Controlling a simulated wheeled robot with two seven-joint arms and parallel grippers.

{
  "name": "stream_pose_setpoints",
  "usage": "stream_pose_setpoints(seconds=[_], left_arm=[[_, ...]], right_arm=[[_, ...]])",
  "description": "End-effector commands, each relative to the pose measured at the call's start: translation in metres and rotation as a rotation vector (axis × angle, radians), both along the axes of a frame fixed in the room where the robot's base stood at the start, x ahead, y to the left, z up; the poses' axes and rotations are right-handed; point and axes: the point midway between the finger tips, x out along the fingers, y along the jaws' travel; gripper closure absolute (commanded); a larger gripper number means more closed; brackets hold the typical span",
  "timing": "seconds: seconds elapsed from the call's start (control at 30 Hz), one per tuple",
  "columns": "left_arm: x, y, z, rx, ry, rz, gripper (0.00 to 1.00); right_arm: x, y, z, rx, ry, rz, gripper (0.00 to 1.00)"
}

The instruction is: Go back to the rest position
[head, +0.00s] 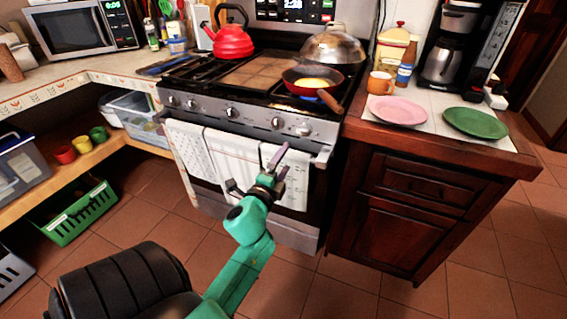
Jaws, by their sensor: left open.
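My left gripper (272,166) is at the end of the green arm that rises from the bottom of the head view. It is open and empty, with its fingers pointing up. It appears in front of the oven door and the white towels (232,160) hanging on the oven handle. I cannot tell whether it touches them. My right gripper is not in view.
The stove (240,115) holds a red kettle (231,40) and a pan (311,84) with something yellow in it. A pink plate (398,110) and a green plate (476,123) lie on the right counter. The tiled floor (345,290) is clear at lower right.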

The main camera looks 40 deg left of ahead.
Motion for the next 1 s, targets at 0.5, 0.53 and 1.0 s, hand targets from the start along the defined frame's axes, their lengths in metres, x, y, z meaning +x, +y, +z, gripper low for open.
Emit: stream_pose_setpoints(seconds=[0.5, 0.53, 1.0], left_arm=[[0.001, 0.0, -0.002, -0.008, 0.005, -0.001, 0.12], [0.001, -0.001, -0.007, -0.021, 0.012, -0.003, 0.12], [-0.115, -0.078, -0.34, -0.922, 0.668, 0.197, 0.12]], right_arm=[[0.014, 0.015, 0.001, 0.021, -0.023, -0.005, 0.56], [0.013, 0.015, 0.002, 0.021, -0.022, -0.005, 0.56], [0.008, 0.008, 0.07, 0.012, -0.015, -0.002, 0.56]])
